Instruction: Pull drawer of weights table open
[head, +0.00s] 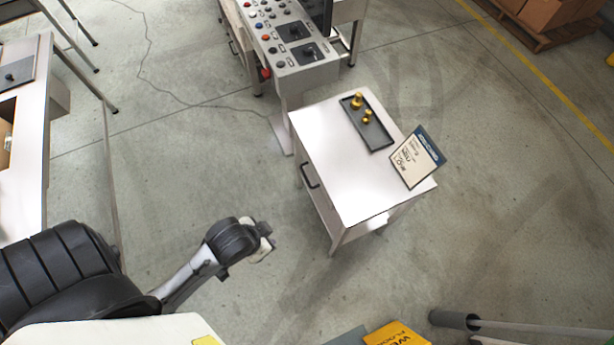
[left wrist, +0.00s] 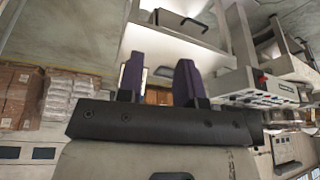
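The weights table (head: 335,165) is a small white table right of centre in the head view. Its drawer front faces left and has a black bar handle (head: 310,176); the drawer looks shut. My left gripper (head: 268,242) is to the lower left of the table, apart from the handle. In the left wrist view my left gripper (left wrist: 158,68) has its two dark fingers spread with nothing between them. A pale panel with a dark handle (left wrist: 194,18), apparently the drawer front, shows above the fingers. My right gripper is not in view.
On the table are a dark tray (head: 381,138) with brass weights (head: 357,101) and a tilted sign (head: 417,157). A button console (head: 290,45) stands behind it. A bench (head: 30,180) stands at left. The floor left of the table is clear, with a thin cable farther back.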

